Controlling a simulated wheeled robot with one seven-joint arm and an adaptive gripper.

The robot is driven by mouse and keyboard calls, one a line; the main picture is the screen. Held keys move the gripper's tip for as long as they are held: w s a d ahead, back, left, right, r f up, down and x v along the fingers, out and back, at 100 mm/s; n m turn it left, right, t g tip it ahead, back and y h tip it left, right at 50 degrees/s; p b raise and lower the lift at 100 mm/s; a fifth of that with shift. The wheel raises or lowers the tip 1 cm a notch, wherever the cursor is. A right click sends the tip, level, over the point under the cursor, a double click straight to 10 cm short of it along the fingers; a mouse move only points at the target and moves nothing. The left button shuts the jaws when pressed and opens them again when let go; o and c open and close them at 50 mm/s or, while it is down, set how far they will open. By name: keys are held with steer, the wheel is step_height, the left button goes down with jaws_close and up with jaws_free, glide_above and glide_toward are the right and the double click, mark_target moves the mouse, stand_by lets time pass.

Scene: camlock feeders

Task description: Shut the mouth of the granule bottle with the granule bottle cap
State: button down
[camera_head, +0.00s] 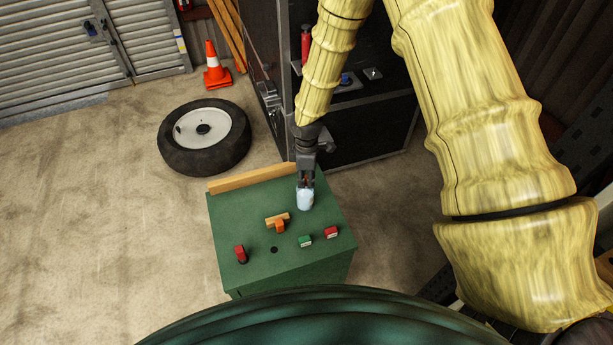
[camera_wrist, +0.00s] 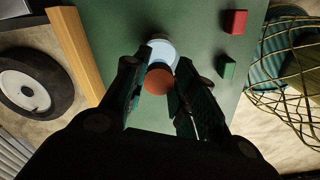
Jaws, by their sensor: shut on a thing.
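My gripper (camera_head: 306,182) is at the back right part of the green table top, pointing down. Its fingers (camera_wrist: 157,78) are closed around an orange-brown round piece, which looks like the granule bottle cap (camera_wrist: 155,83). The pale blue-white granule bottle (camera_head: 305,200) is just below the fingertips, and its pale round shape (camera_wrist: 162,50) shows beyond the cap in the wrist view. The cap and bottle overlap in the wrist view, so I cannot tell whether they touch. The bottle's mouth is mostly hidden.
On the green table (camera_head: 225,215) are a wooden block with an orange piece (camera_head: 278,223), a red object (camera_head: 240,254), a green block (camera_head: 305,241) and a red block (camera_head: 331,232). A wooden strip (camera_head: 250,179) edges the back. A tire (camera_head: 180,153) lies on the floor.

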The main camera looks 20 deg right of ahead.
steer(key=shift+f, duration=0.2)
stand_by(0.3)
steer(key=c, duration=1.9)
jaws_free()
jaws_close()
steer(key=m, duration=0.4)
steer(key=shift+s+f, duration=0.1)
steer(key=shift+m, duration=0.5)
